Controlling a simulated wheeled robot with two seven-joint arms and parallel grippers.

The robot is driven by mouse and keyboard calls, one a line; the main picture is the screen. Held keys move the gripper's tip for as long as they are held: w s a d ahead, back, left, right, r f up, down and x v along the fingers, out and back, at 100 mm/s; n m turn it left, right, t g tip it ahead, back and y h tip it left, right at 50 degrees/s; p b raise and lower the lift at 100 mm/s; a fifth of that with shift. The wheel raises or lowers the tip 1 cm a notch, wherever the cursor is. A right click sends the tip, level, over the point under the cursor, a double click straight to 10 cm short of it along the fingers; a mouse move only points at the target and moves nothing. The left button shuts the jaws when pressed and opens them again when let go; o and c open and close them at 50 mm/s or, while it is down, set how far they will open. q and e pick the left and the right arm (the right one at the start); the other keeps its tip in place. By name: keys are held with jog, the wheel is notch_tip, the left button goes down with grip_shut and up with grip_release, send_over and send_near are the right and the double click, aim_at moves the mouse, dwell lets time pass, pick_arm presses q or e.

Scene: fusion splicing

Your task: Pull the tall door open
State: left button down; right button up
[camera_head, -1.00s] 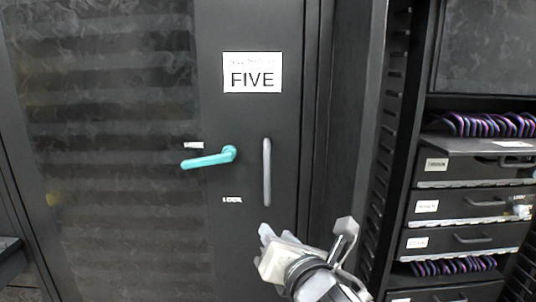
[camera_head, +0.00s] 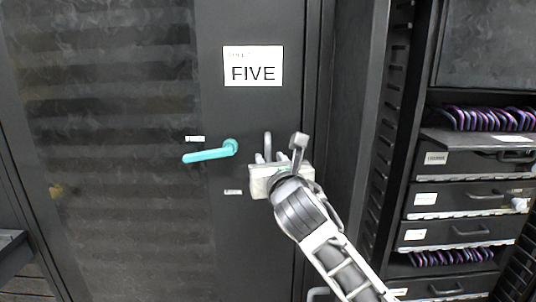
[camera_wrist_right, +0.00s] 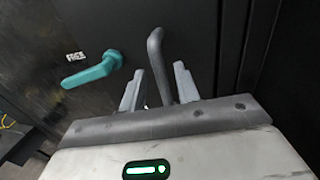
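The tall dark door (camera_head: 110,230) fills the left and middle of the head view and looks closed. It carries a sign reading FIVE (camera_head: 253,66), a teal lever handle (camera_head: 210,154) and a grey vertical bar handle (camera_head: 267,142). The bar and lever also show in the wrist view, as a grey bar (camera_wrist_right: 155,50) and a teal lever (camera_wrist_right: 92,70). My right gripper (camera_head: 268,157) is at the bar, hiding its lower part. In the wrist view its fingers (camera_wrist_right: 158,85) stand apart with the bar between them, nearer the right finger. Contact is unclear. My left gripper is out of view.
An open rack on the right holds drawer units (camera_head: 470,198) and bundles of purple cables (camera_head: 485,118). A dark upright frame (camera_head: 345,110) stands between door and rack. A dark ledge (camera_head: 12,242) shows at the lower left.

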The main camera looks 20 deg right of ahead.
aim_at(269, 157)
jog(key=shift+w+d, duration=0.15)
jog(key=shift+w, duration=1.35)
jog(key=shift+c, duration=0.3)
grip_shut()
